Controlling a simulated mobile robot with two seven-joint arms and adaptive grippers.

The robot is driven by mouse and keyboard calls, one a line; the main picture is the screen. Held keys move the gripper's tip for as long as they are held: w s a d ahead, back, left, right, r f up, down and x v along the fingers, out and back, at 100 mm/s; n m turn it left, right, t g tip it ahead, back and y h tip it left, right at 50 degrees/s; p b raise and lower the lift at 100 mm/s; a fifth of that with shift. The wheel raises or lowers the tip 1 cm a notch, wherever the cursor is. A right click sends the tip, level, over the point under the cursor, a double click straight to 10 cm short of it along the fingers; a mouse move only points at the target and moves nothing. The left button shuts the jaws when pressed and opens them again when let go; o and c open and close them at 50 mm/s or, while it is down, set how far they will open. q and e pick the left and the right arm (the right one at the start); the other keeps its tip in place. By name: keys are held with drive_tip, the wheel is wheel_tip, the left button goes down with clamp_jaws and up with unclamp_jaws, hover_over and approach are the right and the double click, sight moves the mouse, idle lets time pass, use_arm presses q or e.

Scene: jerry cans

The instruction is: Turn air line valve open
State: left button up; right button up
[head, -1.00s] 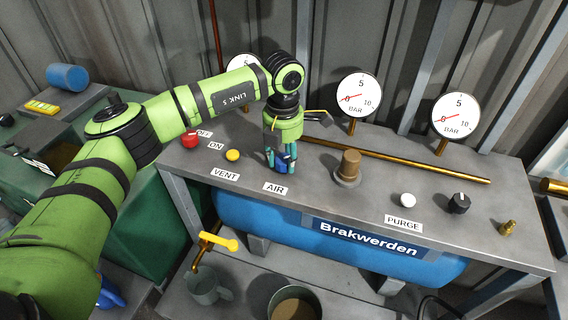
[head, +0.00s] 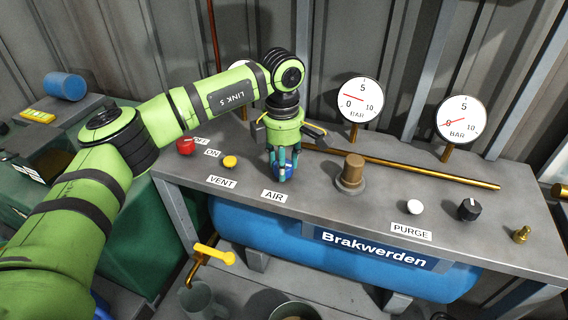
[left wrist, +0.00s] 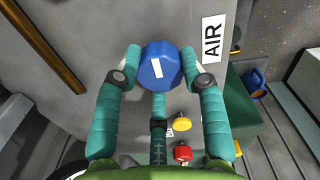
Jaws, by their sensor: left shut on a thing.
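The air valve is a blue faceted knob (head: 285,174) on the grey bench top, just behind the AIR label (head: 274,196). My left gripper (head: 284,165) points down over it, its teal fingers shut around the knob. In the left wrist view the blue knob (left wrist: 160,68) sits between the fingertips of my gripper (left wrist: 160,72), with a tilted white mark on its top. The AIR label (left wrist: 213,39) is beside it there. The middle gauge (head: 360,97) has its red needle a little above 0. My right gripper is not in view.
A yellow button (head: 230,162) and a red knob (head: 186,147) stand left of the valve. A brown cylindrical fitting (head: 351,172) stands to its right, with a brass pipe (head: 420,169) behind. A white button (head: 415,207) and black knob (head: 469,209) are farther right.

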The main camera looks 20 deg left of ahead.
use_arm(q)
drive_tip(key=shift+s+a+f, duration=0.1)
drive_tip(key=shift+a+f, duration=0.1)
drive_tip(key=shift+a, duration=0.05)
drive_tip(key=o, duration=1.1)
drive_tip(key=shift+o, duration=0.2)
drive_tip(key=shift+a+r, duration=0.1)
drive_tip(key=shift+a, duration=0.05)
drive_tip(key=shift+r, duration=0.2)
drive_tip(key=shift+d+r, duration=0.2)
drive_tip(key=shift+r, duration=0.15)
wheel_tip(320, 180, up, 11)
drive_tip(key=shift+a, duration=0.2)
